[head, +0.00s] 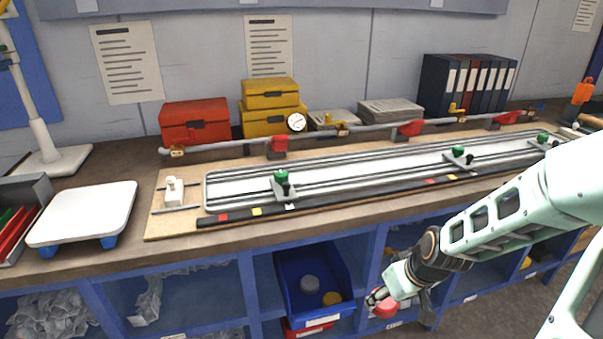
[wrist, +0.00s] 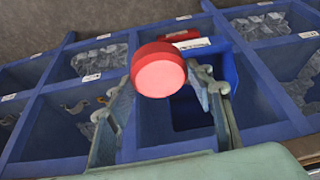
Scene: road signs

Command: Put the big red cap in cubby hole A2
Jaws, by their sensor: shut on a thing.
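The big red cap (head: 386,308) is held at the tip of my gripper (head: 376,301), in front of the blue cubby shelf under the bench. In the wrist view the round red cap (wrist: 158,68) sits between the two fingers of my gripper (wrist: 162,80), which are shut on it. Blue cubby holes (head: 184,300) line the shelf, with small white labels whose writing is too small to read. I cannot tell which one is A2. The cubby behind the cap is partly hidden by my arm.
A blue bin (head: 340,267) holding a grey and a yellow cap juts from a cubby left of my gripper. A red bin (head: 296,329) is below it. Several cubbies hold clear bags (head: 69,311). The bench edge (head: 330,224) overhangs the shelf. The floor in front is clear.

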